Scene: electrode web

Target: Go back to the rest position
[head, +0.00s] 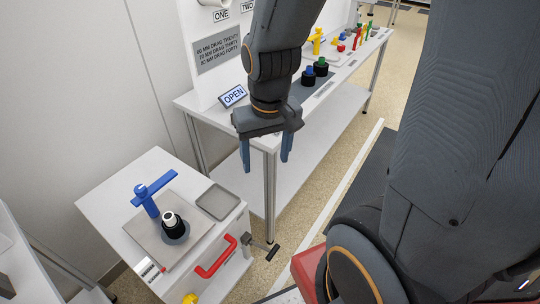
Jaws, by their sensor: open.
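My gripper (266,154) hangs pointing down in the middle of the head view. Its two blue fingers are apart with nothing between them. It is in front of the near left corner of the long white table (187,101), above floor level and to the right of the small white cabinet (98,192). Part of my arm covers the right side of the view.
The cabinet carries a blue T-shaped handle (149,199), a black cylinder with a white top (174,224) and a grey tray (217,202). A red handle (215,258) sticks out in front. Black parts with coloured tops (321,67) and an OPEN sign (233,96) stand on the table.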

